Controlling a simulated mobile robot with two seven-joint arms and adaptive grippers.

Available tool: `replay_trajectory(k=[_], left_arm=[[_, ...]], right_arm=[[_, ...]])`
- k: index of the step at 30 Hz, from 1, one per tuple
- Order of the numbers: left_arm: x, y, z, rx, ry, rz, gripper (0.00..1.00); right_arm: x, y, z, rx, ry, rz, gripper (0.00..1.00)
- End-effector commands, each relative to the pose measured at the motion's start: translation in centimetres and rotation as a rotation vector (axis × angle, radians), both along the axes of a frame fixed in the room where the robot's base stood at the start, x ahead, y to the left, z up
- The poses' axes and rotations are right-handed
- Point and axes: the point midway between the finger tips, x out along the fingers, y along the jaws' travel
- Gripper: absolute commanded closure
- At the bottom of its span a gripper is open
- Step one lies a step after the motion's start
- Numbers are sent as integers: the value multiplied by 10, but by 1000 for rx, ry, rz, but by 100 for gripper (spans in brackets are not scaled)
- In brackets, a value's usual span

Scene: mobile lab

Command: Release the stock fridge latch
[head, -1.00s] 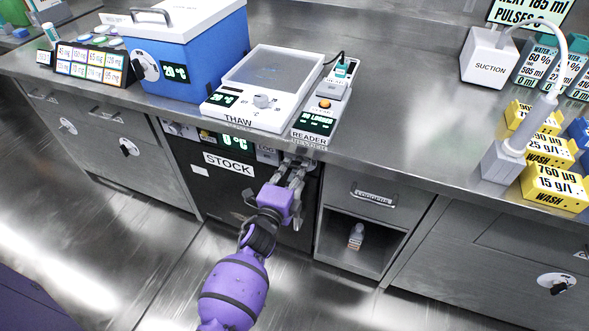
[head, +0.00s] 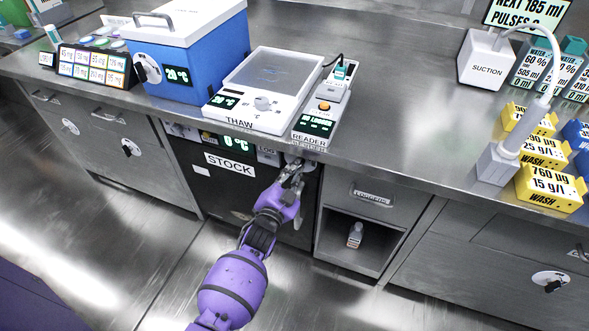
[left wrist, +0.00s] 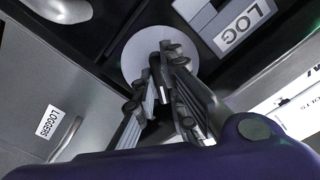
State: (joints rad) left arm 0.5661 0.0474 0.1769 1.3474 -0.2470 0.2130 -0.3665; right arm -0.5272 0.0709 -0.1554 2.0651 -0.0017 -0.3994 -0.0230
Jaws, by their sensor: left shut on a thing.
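The stock fridge (head: 222,190) is a dark door under the bench, with a white STOCK label and a 0 °C display above it. Its latch shows in the left wrist view as a round pale plate (left wrist: 136,50) with a dark knob. My left gripper (head: 294,172) is at the fridge's upper right corner. In the left wrist view my left gripper (left wrist: 163,85) has its fingers closed around the dark knob, in front of the plate. The fingers hide much of the knob. The fridge door looks shut. My right gripper is not in view.
A LOGGERS drawer (head: 372,194) and an open cubby with a small bottle (head: 355,235) are right of the fridge. The THAW unit (head: 262,92) and READER (head: 318,118) stand on the bench above. The floor in front is clear.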

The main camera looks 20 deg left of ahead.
Motion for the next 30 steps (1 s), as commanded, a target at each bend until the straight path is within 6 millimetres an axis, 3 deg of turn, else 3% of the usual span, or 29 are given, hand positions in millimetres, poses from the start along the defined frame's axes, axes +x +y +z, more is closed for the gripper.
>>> replay_trajectory(k=[15, 30], left_arm=[[0, 0, 0, -441, 16, -1, 100], [-1, 0, -1, -620, 23, 0, 100]], right_arm=[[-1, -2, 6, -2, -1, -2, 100], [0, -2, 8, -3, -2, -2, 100]])
